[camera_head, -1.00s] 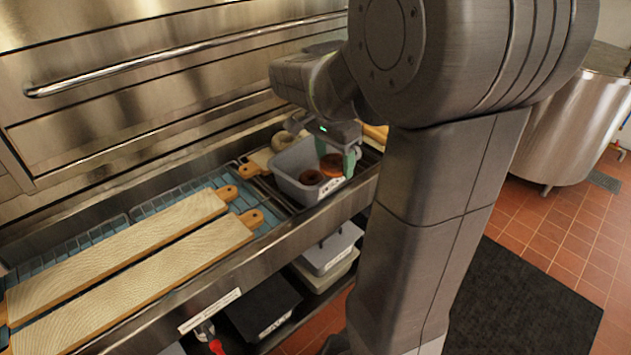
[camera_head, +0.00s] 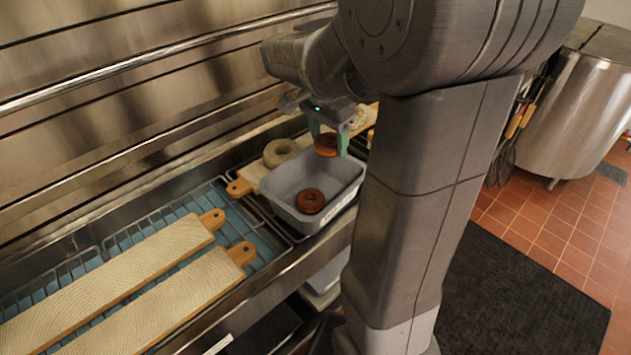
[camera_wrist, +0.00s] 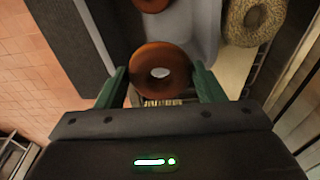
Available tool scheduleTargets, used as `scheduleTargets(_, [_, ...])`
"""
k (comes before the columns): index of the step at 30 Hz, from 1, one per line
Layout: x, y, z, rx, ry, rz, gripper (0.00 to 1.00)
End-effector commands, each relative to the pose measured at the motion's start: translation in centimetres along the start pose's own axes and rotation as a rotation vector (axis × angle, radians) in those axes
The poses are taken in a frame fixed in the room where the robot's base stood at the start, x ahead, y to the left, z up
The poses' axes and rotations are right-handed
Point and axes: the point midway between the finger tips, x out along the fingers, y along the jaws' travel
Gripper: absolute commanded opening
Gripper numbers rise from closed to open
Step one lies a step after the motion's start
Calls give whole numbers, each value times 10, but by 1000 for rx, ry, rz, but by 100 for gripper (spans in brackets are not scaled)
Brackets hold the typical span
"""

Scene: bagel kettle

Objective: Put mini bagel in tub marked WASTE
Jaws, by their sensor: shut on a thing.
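My gripper (camera_head: 328,142) is shut on a brown mini bagel (camera_head: 326,146). In the wrist view the bagel (camera_wrist: 160,70) sits between the two green fingers (camera_wrist: 160,84). In the head view it shows at the far end of a grey tub (camera_head: 278,198), seemingly above the rim. A second brown bagel (camera_head: 310,201) lies in the tub, towards its near side; part of it shows at the top of the wrist view (camera_wrist: 151,3).
A pale seeded bagel (camera_head: 281,152) lies on a board behind the tub. Two long wooden boards (camera_head: 130,262) lie on the wire rack to the left. A metal rail (camera_head: 150,68) runs along the oven front. A large steel kettle (camera_head: 575,115) stands at the right.

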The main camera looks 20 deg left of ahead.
Motion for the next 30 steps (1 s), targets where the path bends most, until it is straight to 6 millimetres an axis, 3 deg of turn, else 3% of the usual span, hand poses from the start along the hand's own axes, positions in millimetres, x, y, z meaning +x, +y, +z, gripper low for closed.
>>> scheduleTargets(6, [40, 1, 5, -1, -2, 6, 40])
scheduleTargets(18, [88, 1, 11, 0, -2, 4, 40])
scheduleTargets(30, [98, 1, 12, 0, 0, 1, 40])
